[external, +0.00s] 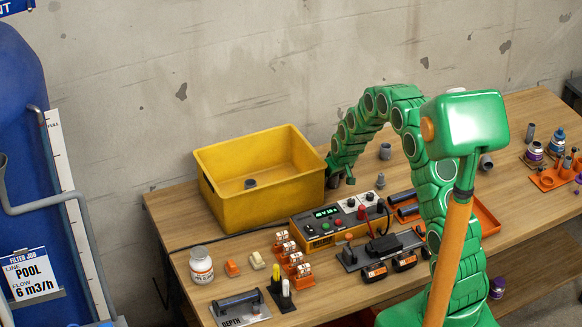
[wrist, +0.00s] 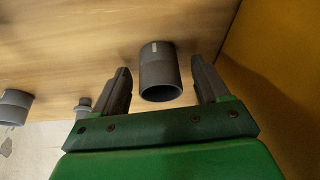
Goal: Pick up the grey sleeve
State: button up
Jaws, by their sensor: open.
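A grey sleeve (wrist: 160,72), a short cylinder with a small pale mark, stands on the wooden bench in the wrist view. My gripper (external: 342,181) is low beside the right end of the yellow crate in the external view. In the wrist view its two dark fingers are apart, one on each side of the sleeve, with visible gaps. The sleeve is not gripped. In the external view I cannot make out this sleeve; my gripper seems to hide it. Another grey cylinder (external: 385,151) stands farther right, also at the left edge of the wrist view (wrist: 14,108).
The yellow crate (external: 262,212) stands close to my gripper and holds a small grey piece (external: 250,184). A small grey fitting (external: 380,181) stands to the right. A control box (external: 325,228) and an orange tray (external: 486,218) are in front. The wall runs behind.

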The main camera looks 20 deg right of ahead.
jog(key=shift+c, duration=0.3)
jog(key=c, duration=1)
jog(key=shift+o, duration=0.2)
jog(key=shift+r, duration=0.55)
notch_tip(320, 180, up, 2)
jog(key=shift+s+r, duration=0.1)
jog(key=shift+r, duration=0.1)
jog(key=s+r, duration=0.9)
jog(key=s, duration=0.4)
jog(key=shift+s+r, duration=0.4)
